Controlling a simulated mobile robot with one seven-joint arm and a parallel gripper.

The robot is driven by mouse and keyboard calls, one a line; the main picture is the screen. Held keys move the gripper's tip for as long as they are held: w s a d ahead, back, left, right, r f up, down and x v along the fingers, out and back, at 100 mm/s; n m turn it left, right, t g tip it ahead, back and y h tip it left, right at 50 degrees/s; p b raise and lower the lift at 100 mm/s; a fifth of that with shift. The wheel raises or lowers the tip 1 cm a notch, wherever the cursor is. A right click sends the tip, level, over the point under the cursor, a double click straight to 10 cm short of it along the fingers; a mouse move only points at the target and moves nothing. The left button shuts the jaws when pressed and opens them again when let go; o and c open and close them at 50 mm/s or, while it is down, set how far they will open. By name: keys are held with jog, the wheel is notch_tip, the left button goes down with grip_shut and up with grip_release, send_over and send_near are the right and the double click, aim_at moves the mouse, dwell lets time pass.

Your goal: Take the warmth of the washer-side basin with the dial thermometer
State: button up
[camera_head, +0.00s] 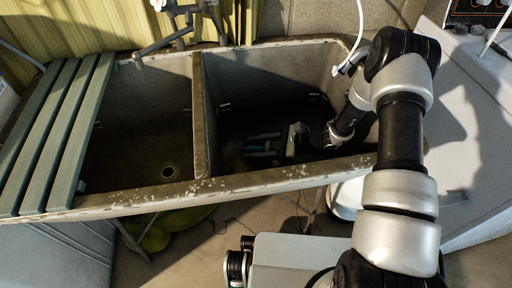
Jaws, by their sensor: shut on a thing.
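A double stone sink has a left basin (140,130) with a drain and a right basin (268,75) that is dark and shadowed low down. The right basin is beside the white appliance on the right, which looks like the washer. My arm reaches over the right rim into this basin. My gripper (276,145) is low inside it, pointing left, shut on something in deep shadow. The dial thermometer cannot be made out clearly; its dial and stem are hidden or too dark. Whether its tip touches water or the basin floor cannot be told.
A worn divider (201,115) separates the basins. A faucet (175,35) overhangs the back edge. Green slats (62,130) cover the left end. A white appliance top (475,110) stands right, and a white hose (355,45) hangs at the back right corner.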

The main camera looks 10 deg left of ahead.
jog(key=shift+s+a, duration=0.1)
jog(key=shift+a, duration=0.2)
jog(key=shift+d, duration=0.1)
jog(key=shift+d, duration=0.4)
jog(key=shift+a, duration=0.1)
jog(key=shift+a, duration=0.4)
jog(key=shift+d, duration=0.1)
jog(key=shift+d, duration=0.4)
jog(key=shift+a, duration=0.15)
jog(key=shift+a, duration=0.35)
